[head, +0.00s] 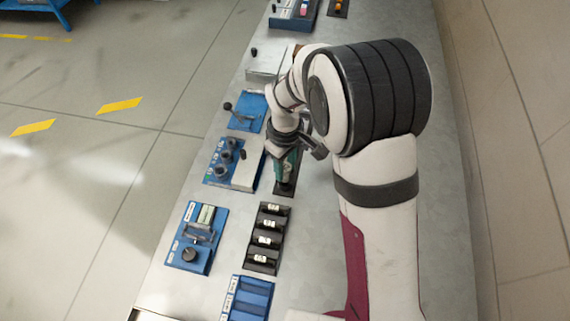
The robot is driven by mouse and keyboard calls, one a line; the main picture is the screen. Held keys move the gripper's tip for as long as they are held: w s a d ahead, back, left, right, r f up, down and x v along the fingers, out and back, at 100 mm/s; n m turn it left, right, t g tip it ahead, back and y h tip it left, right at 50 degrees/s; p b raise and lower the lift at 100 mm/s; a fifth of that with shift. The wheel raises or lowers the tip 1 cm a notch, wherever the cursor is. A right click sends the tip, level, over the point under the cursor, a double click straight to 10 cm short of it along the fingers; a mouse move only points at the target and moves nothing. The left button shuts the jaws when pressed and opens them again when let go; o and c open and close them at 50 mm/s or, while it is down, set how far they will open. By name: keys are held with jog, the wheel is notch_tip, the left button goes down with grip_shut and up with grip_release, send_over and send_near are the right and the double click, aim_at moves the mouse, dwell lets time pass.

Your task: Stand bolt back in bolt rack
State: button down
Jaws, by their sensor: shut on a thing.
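My gripper (287,177) is at the middle of the bench, pointing down, with my arm reaching over it from the right. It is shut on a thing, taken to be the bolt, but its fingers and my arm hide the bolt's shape. A narrow dark holder (285,190) is right below the fingertips. I cannot tell whether the held thing touches it, or whether this holder is the bolt rack. Nearer on the bench, a dark rack (250,268) holds several dark cylinders with white labels, lying side by side.
A blue panel with dark knobs and a pale block (247,172) stands close left of my gripper. A blue lever panel (240,122) is behind it, and a blue fixture (183,255) lies nearer left. A blue tray (252,290) is in front. The bench's right side (445,230) is bare.

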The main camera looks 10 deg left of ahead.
jog(key=shift+f, duration=0.1)
dwell(0.3)
jog(key=shift+f, duration=0.5)
jog(key=shift+f, duration=0.15)
jog(key=shift+f, duration=0.4)
dwell(0.5)
jog(key=shift+c, duration=2.2)
grip_release()
jog(key=shift+r, duration=0.1)
jog(key=shift+r, duration=3.45)
